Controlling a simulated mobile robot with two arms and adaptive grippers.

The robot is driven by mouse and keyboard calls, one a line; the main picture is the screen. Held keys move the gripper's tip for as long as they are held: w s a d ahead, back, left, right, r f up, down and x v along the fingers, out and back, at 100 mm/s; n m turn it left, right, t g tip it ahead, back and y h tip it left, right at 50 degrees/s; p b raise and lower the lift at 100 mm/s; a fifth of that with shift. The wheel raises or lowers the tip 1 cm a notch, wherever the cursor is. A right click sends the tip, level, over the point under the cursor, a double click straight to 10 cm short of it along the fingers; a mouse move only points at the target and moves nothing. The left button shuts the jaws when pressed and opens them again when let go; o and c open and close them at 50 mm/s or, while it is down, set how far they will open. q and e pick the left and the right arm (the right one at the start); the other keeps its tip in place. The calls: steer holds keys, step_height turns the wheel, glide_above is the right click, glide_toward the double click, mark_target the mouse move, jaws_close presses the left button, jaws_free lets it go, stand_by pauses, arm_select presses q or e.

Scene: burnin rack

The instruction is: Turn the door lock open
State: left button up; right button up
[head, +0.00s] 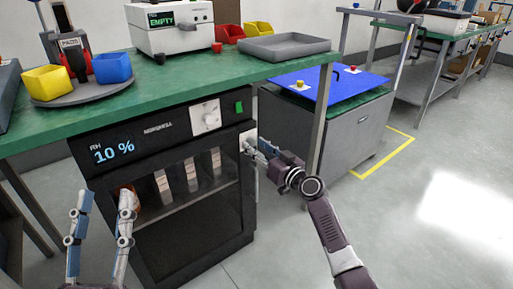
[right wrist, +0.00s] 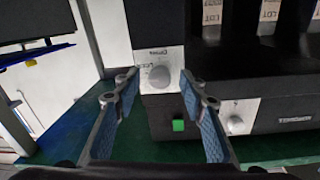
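The door lock (head: 247,137) is a small light plate with a round grey knob at the upper right of the black dry cabinet (head: 250,217). In the right wrist view, which looks upside down, the lock knob (right wrist: 160,76) shows between my fingertips. My right gripper (head: 254,149) is close in front of the lock; it also shows in the right wrist view (right wrist: 157,82). Its blue-padded fingers are apart, with gaps on both sides of the knob. I cannot tell how deep they reach. My left gripper (head: 104,197) is open and empty in front of the cabinet's lower left.
A dial plate (head: 206,117) and a green button (head: 239,107) sit on the cabinet's top panel. The green bench (head: 190,80) overhangs above, with bins, a grey tray (head: 284,46) and a white device. A bench leg (head: 322,120) stands right of the lock.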

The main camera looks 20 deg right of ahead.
jaws_close()
